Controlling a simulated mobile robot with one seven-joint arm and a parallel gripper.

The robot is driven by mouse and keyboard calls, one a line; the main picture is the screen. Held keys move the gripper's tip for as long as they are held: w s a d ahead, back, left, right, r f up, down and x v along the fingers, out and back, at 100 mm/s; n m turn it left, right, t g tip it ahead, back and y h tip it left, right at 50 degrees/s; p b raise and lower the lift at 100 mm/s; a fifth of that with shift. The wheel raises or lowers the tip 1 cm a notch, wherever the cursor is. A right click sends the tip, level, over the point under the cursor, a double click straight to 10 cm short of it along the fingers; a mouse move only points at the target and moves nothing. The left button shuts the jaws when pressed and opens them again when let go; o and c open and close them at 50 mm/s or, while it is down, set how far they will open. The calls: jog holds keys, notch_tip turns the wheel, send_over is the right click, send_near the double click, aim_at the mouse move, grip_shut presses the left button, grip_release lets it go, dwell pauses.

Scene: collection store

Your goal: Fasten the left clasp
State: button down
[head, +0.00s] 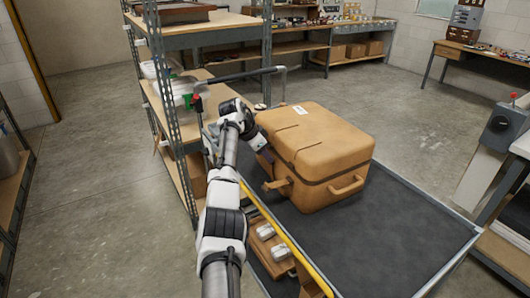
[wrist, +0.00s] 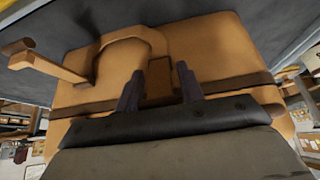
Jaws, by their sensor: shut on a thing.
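A tan case (head: 315,145) lies closed on the dark top of a cart. A dark seam runs around it. My gripper (head: 264,154) is at the case's left face. In the wrist view its two dark fingers (wrist: 160,88) stand on either side of a small brown clasp (wrist: 160,72) at the seam, and are shut on it. The fingers hide part of the clasp and seam. A curved tan handle (wrist: 128,38) is beside it. A tan bar (wrist: 45,62) sticks out from the same face; it also shows in the head view (head: 276,184).
The cart top (head: 400,225) is bare right of and in front of the case. Another handle (head: 347,186) is on the case's near face. A metal shelf rack (head: 165,100) stands close left of my arm. A yellow edge (head: 285,245) runs along the cart's left side.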

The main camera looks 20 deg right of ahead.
jog(key=shift+d+r, duration=0.15)
dwell(0.4)
jog(key=c, duration=1.2)
grip_release()
jog(key=b+v, duration=0.3)
jog(key=v, duration=1)
jog(key=shift+r, duration=0.45)
jog(key=shift+w, duration=0.1)
